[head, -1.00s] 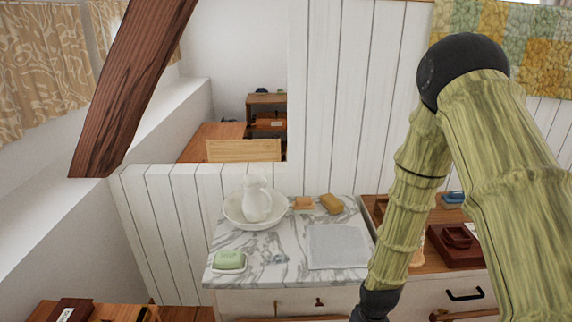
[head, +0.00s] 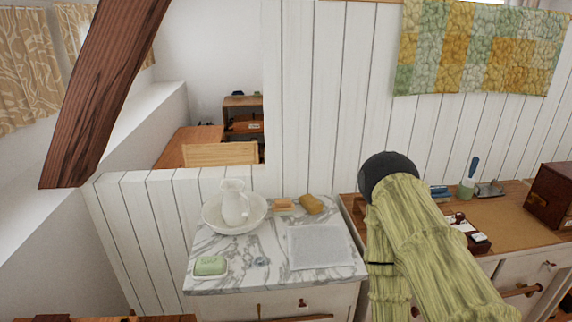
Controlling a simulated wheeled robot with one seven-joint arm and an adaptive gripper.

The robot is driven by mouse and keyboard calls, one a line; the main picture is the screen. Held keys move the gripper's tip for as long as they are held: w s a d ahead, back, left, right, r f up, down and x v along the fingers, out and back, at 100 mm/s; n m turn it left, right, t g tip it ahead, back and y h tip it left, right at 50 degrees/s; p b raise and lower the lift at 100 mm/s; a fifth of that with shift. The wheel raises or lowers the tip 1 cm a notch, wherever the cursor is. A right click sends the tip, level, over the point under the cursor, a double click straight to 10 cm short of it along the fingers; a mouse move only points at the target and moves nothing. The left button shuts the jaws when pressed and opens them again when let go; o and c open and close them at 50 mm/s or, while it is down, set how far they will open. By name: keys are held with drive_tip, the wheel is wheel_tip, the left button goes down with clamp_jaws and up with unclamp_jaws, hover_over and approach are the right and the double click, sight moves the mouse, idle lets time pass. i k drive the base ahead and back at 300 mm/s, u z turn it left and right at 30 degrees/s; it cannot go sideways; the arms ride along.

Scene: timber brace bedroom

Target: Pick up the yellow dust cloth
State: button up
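I cannot make out a yellow dust cloth for certain in the head view. A small mustard-yellow block (head: 311,204), sponge-like in shape, lies at the back of the marble-topped washstand (head: 228,254). A flat light-grey cloth or mat (head: 318,247) lies on the right part of the marble. My arm comes in at the lower right, in front of the wooden desk (head: 517,211), and hides part of it. My gripper is outside the picture, below the bottom edge or behind the arm.
A white pitcher (head: 233,203) stands in a basin (head: 211,216); green soap (head: 210,265) lies front left. The desk holds a green cup (head: 467,188), a stamp-like item (head: 479,242) and a dark wooden box (head: 553,195). A patchwork quilt (head: 480,52) hangs above. A slanted beam (head: 103,95) stands left.

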sight(313, 206)
drive_tip(key=z, duration=2.2)
drive_tip(key=i, duration=1.15)
drive_tip(key=u, duration=1.75)
